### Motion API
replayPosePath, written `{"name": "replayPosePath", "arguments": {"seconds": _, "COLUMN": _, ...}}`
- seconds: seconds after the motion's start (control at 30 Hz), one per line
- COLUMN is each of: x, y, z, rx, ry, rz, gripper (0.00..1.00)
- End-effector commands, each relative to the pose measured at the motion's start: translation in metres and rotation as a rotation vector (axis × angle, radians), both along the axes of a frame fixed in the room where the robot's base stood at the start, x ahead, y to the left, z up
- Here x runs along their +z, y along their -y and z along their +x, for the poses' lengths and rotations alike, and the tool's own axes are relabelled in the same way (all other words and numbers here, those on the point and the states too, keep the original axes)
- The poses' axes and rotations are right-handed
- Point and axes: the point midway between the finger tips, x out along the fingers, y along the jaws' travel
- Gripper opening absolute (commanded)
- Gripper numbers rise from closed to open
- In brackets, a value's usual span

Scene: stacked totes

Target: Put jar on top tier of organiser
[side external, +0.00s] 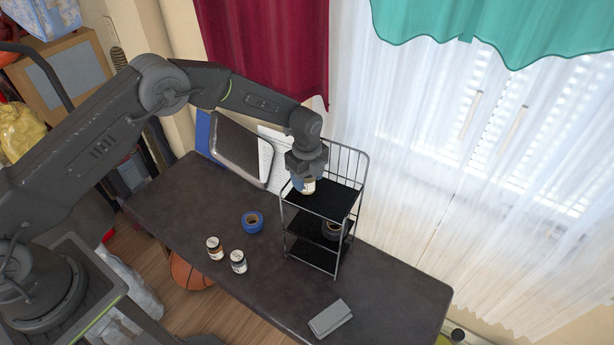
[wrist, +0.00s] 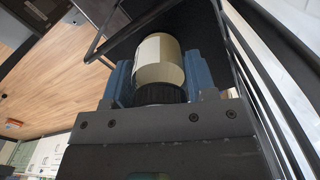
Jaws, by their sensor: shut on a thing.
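My gripper (side external: 306,176) is shut on a jar (side external: 308,186) at the top tier of the organiser. In the wrist view the jar (wrist: 158,62), with a cream label and dark ribbed lid, sits between the blue fingers of my gripper (wrist: 160,80). The organiser (side external: 325,203) is a black wire rack with several dark tiers and a wire back. The jar is over the left part of the top tier; I cannot tell whether it touches the shelf. In the wrist view the dark shelf (wrist: 205,35) lies behind the jar.
Two more jars (side external: 215,248) (side external: 239,261) and a blue tape roll (side external: 252,222) stand on the dark table (side external: 180,208) left of the organiser. A grey box (side external: 330,318) lies near the front edge. A curtained window is behind.

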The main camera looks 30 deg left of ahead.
Motion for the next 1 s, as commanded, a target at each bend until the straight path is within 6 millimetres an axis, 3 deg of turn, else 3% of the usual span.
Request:
{"name": "replayPosePath", "arguments": {"seconds": 0.1, "x": -0.003, "y": 0.000, "z": 0.000, "rx": 0.000, "ry": 0.001, "rz": 0.000, "gripper": 0.24}}
{"name": "replayPosePath", "arguments": {"seconds": 0.13, "x": -0.003, "y": 0.000, "z": 0.000, "rx": 0.000, "ry": 0.000, "rz": 0.000, "gripper": 0.55}}
{"name": "replayPosePath", "arguments": {"seconds": 0.37, "x": -0.003, "y": 0.000, "z": 0.000, "rx": 0.000, "ry": 0.000, "rz": 0.000, "gripper": 0.77}}
{"name": "replayPosePath", "arguments": {"seconds": 0.73, "x": 0.007, "y": 0.000, "z": 0.001, "rx": 0.000, "ry": 0.002, "rz": -0.001, "gripper": 0.77}}
{"name": "replayPosePath", "arguments": {"seconds": 1.0, "x": 0.059, "y": 0.000, "z": 0.001, "rx": 0.000, "ry": 0.005, "rz": -0.001, "gripper": 0.77}}
